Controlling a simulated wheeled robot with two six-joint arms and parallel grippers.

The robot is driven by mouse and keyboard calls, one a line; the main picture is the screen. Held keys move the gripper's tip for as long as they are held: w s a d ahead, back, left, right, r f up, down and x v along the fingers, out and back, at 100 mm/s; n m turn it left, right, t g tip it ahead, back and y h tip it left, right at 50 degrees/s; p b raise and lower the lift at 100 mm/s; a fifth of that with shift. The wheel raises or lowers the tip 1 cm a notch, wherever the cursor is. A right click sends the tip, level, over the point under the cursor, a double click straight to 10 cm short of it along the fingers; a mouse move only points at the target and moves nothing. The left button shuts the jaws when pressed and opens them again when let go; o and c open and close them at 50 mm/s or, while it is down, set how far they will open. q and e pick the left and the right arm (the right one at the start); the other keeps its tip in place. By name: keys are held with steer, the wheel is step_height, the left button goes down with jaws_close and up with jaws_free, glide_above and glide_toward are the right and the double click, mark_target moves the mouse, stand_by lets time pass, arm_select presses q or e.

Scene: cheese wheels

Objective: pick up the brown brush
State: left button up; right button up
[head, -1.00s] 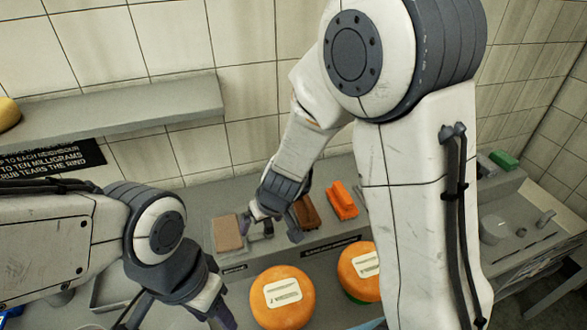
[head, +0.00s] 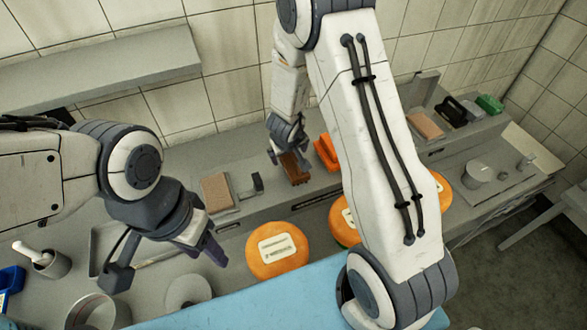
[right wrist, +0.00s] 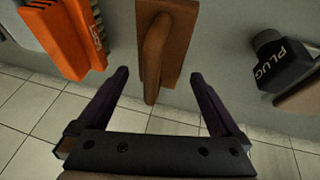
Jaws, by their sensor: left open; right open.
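The brown brush (head: 295,172), a block with a raised handle, lies on the grey ledge against the tiled wall. My right gripper (head: 288,153) is just above it and partly hides it in the head view. In the right wrist view the brown brush (right wrist: 172,40) is ahead, with its handle reaching down between my right gripper's open fingers (right wrist: 159,78). I cannot tell whether they touch it. My left gripper (head: 210,250) is open, low at the left near an orange cheese wheel, apart from the brush.
An orange brush (head: 327,153) lies close to the right of the brown one. To its left are a dark block marked PLUG (right wrist: 280,62) and a tan block (head: 217,193). Orange cheese wheels (head: 272,262) stand in front, beside a blue surface (head: 270,300).

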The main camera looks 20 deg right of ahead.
steer(key=x, duration=0.2)
steer(key=shift+w+f, duration=0.1)
steer(key=shift+f, duration=0.2)
arm_select(q)
steer(key=shift+f, duration=0.55)
arm_select(e)
steer(key=c, duration=1.5)
steer(key=shift+r, duration=0.55)
step_height(320, 180, up, 4)
steer(key=p, duration=0.3)
steer(key=shift+f, duration=0.25)
arm_select(q)
step_height(320, 180, up, 2)
steer(key=shift+r+b, duration=0.25)
steer(key=shift+b, duration=0.2)
arm_select(e)
steer(key=s+d+r, duration=0.2)
steer(key=d, duration=0.1)
steer(key=s+d+r, duration=0.2)
steer(key=s, duration=0.1)
steer(key=s+d+r, duration=0.2)
steer(key=s+d, duration=0.1)
steer(key=shift+d+r, duration=0.3)
steer(key=shift+d, duration=0.05)
